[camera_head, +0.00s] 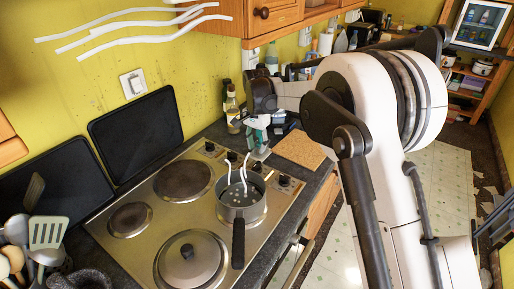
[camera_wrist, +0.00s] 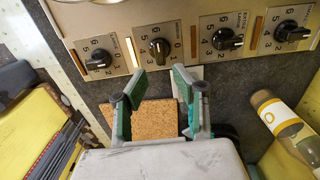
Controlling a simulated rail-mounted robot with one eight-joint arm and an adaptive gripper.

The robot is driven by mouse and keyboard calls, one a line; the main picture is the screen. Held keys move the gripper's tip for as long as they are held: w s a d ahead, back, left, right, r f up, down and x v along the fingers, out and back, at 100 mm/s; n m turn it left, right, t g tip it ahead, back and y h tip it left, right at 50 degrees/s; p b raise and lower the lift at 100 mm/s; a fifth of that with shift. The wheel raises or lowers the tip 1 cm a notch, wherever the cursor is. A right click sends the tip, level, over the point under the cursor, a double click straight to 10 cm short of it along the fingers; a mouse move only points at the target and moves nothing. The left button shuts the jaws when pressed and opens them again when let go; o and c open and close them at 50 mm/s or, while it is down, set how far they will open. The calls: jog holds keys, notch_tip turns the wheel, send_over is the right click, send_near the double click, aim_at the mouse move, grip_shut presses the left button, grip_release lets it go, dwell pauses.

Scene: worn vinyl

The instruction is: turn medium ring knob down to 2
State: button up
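The cooktop's control panel carries a row of black knobs with printed numbers. In the wrist view, one knob (camera_wrist: 159,48) is just beyond my gripper (camera_wrist: 160,76), in line with the gap between its green-padded fingers. The fingers are open, with nothing between them. The other knobs are a left knob (camera_wrist: 98,60), a third knob (camera_wrist: 228,38) and a right knob (camera_wrist: 291,30).
A lidded pan (camera_head: 190,262) sits at the front. A cork board (camera_head: 300,149) lies right of the panel. A bottle (camera_head: 233,112) stands behind the gripper.

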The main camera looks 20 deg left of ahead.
aim_at(257, 164)
jog(key=shift+f+b, duration=0.85)
jog(key=shift+f, duration=2.85)
jog(key=shift+f+b, duration=0.25)
jog(key=shift+b, duration=0.15)
jog(key=shift+c, duration=0.4)
